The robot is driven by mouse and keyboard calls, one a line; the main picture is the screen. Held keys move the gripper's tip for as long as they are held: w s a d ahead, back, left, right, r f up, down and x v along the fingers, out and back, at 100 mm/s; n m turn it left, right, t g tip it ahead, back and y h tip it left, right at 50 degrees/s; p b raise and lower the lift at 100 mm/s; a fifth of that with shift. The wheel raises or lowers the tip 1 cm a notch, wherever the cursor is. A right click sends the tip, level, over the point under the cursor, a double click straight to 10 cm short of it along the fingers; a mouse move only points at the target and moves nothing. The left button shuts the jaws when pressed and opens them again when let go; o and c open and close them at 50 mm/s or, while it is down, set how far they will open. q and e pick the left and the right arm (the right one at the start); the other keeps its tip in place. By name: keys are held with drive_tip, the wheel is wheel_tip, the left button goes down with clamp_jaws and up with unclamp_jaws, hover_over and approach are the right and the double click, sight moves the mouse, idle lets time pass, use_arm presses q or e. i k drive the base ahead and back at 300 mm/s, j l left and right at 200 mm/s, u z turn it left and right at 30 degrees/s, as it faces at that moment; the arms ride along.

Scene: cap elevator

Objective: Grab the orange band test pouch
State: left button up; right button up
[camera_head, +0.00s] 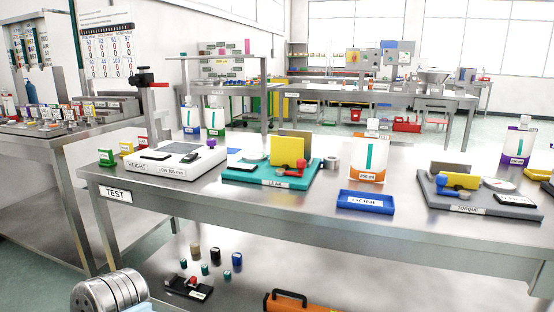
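The orange band test pouch (368,160) stands upright on the steel test table (225,205), right of centre. It is a white pouch with a teal stripe, a pale cap on top and an orange band near its foot. It stands behind a blue tray (365,202) with a label on its front. Two more pouches, one with a blue band (191,116) and one with a green band (215,119), stand at the back left. A purple band pouch (517,145) stands at the right. Neither gripper shows in this view.
A teal fixture (240,175) with a yellow block is left of the pouch. A grey torque fixture (470,205) is right of it. A white height gauge base (165,162) stands further left. Bare tabletop lies in front of the blue tray.

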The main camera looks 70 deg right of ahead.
sight(369, 151)
drive_tip(key=z, duration=0.85)
drive_tip(key=i+j+z, duration=0.1)
drive_tip(key=z, duration=0.8)
drive_tip(key=j+z, duration=0.1)
drive_tip(key=z, duration=0.75)
drive_tip(key=i+j, duration=0.05)
